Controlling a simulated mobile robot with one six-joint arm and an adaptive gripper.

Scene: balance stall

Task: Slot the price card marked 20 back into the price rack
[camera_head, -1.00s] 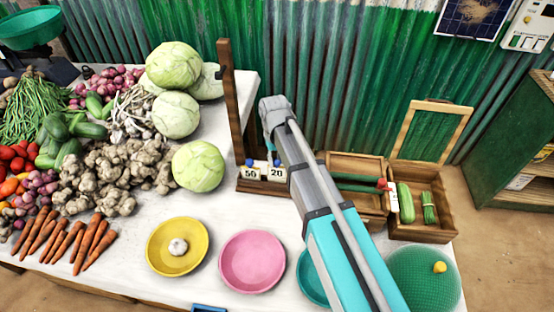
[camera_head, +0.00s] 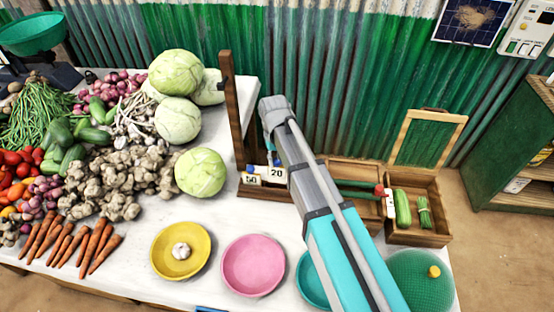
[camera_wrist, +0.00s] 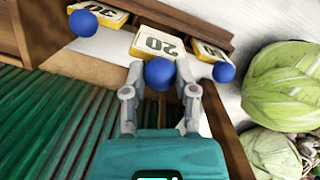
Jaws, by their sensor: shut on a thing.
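The price card marked 20 (camera_head: 278,174) is a white card with a blue knob. In the wrist view the card (camera_wrist: 157,46) shows its yellow edge, and my gripper (camera_wrist: 160,74) is shut on its knob. In the head view the card stands a little higher than the card marked 50 (camera_head: 252,180) beside it. The dark wooden price rack (camera_head: 265,193) is at the back edge of the table. Whether the card's lower edge touches the rack cannot be told. My arm hides the gripper and the rack's right part in the head view.
The wrist view shows the 50 card (camera_wrist: 209,50) and a card marked 30 (camera_wrist: 100,14) close on either side. A tall wooden post (camera_head: 231,110) rises at the rack's left. Cabbages (camera_head: 199,171) stand left of it. Wooden crates (camera_head: 420,238) are at right.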

